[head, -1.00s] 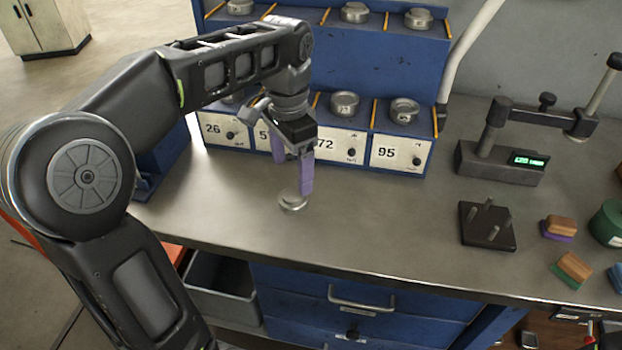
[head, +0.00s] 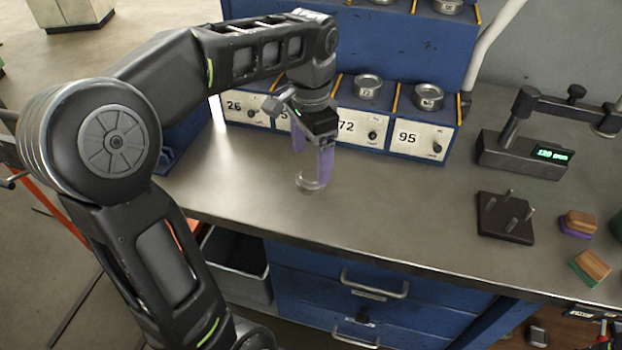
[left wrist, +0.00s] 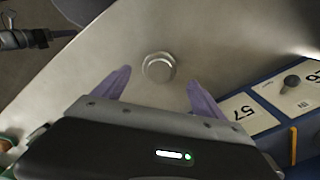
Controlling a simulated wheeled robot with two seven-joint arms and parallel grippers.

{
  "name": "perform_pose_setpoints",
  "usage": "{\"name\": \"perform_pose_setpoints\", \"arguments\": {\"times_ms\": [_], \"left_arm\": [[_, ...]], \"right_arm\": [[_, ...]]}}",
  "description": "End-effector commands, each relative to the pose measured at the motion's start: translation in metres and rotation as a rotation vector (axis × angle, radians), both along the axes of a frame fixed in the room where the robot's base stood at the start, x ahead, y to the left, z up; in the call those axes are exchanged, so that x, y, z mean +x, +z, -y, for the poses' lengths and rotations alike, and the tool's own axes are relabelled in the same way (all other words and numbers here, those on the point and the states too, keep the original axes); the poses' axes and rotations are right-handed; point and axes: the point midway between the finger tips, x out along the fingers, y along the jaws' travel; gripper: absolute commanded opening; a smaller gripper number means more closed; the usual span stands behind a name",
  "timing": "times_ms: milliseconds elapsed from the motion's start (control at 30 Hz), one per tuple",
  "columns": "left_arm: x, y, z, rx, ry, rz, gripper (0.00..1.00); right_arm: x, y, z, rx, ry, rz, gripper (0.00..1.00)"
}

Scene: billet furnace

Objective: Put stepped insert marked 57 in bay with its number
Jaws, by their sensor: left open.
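A small silver stepped insert (head: 309,183) lies on the grey bench top, in front of the numbered rack. In the left wrist view the insert (left wrist: 158,67) sits between and just beyond my fingertips; I cannot read a number on it. My left gripper (head: 309,170), with purple fingers, is open above it, and one finger partly covers it in the head view. The blue rack (head: 388,150) has front labels 26, 72 and 95; the label between 26 and 72 is mostly hidden by my gripper. In the left wrist view that label (left wrist: 243,112) reads 57.
Other inserts sit in rack bays, such as one above 72 (head: 368,86) and one above 95 (head: 428,96). A pegged black block (head: 505,217), a gauge with a green display (head: 522,152) and brushes (head: 590,267) stand to the right. The bench middle is clear.

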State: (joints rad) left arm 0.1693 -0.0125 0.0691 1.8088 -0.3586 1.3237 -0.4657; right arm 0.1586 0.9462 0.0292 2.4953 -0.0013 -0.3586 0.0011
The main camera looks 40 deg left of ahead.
Motion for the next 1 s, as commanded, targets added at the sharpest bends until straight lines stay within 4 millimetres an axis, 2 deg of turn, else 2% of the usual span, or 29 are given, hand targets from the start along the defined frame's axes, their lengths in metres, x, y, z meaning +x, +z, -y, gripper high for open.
{"name": "perform_pose_setpoints", "arguments": {"times_ms": [300, 400, 1000], "left_arm": [[-0.001, -0.041, 0.001, 0.001, 0.000, -0.004, 0.81], [-0.001, -0.049, 0.001, 0.001, -0.001, -0.003, 0.81], [-0.001, -0.051, 0.001, 0.000, 0.000, -0.001, 0.81]], "right_arm": [[0.000, 0.001, 0.000, 0.000, 0.000, 0.000, 0.77], [0.000, 0.001, 0.000, 0.000, 0.000, 0.000, 0.77], [0.000, 0.001, 0.000, 0.000, 0.000, 0.000, 0.77]]}}
